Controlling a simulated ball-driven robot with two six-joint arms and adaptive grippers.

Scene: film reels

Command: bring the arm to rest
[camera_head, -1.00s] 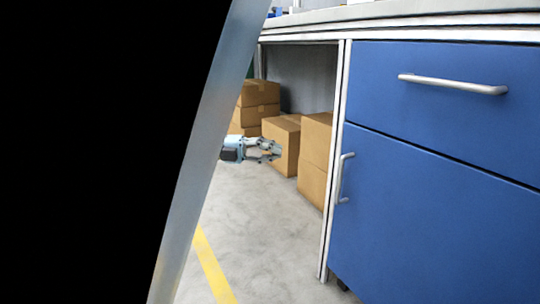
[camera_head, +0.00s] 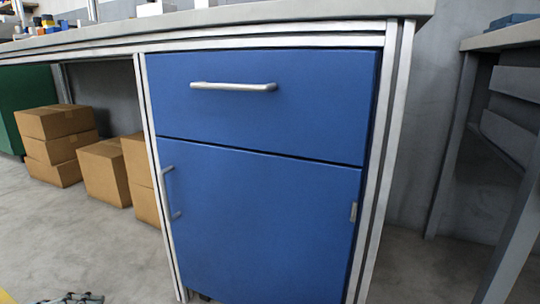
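Part of a gripper, which looks like my left one (camera_head: 78,298), shows at the bottom edge on the left, over the floor. Most of it is cut off by the frame, and I cannot tell whether it is open or shut. Nothing is seen held in it. My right gripper is not in view. No film reel can be made out.
A workbench (camera_head: 300,16) with a shut blue cabinet (camera_head: 262,205) and drawer (camera_head: 270,122) fills the middle. Cardboard boxes (camera_head: 57,122) are under it at the left. Another grey table (camera_head: 502,38) stands at the right. The front-left floor (camera_head: 90,245) looks clear.

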